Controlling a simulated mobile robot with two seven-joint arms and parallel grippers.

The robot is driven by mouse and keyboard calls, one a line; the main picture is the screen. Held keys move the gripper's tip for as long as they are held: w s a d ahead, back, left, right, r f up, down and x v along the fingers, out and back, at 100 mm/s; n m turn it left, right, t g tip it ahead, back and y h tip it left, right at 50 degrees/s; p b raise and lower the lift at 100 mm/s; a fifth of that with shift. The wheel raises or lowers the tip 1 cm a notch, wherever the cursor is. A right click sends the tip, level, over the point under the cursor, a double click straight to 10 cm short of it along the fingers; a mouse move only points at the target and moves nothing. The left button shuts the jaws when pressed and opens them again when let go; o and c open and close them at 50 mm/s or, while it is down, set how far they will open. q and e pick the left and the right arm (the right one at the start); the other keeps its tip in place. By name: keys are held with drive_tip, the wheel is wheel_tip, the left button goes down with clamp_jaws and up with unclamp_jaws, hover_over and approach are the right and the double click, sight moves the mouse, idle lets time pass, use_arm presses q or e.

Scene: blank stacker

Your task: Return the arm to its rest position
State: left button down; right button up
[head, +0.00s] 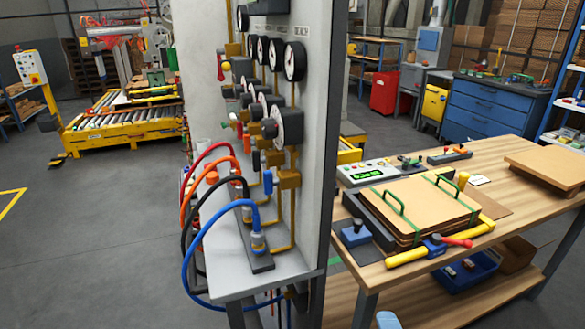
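Neither of my grippers shows in the head view. A small light blue rounded piece (388,320) pokes up at the bottom edge, right of centre. I cannot tell what it is. A stack of brown flat blanks (425,205) with green straps and dark green handles lies on the wooden workbench (510,205) at the right. A yellow bar tool with a red-ended lever (436,248) lies along the front of the stack.
A tall grey panel (315,130) with gauges (294,62) and coloured hoses (205,255) stands close in the middle. A yellow roller conveyor (125,125) is at the back left. A blue drawer cabinet (490,108) stands behind the workbench. The grey floor (90,240) at left is clear.

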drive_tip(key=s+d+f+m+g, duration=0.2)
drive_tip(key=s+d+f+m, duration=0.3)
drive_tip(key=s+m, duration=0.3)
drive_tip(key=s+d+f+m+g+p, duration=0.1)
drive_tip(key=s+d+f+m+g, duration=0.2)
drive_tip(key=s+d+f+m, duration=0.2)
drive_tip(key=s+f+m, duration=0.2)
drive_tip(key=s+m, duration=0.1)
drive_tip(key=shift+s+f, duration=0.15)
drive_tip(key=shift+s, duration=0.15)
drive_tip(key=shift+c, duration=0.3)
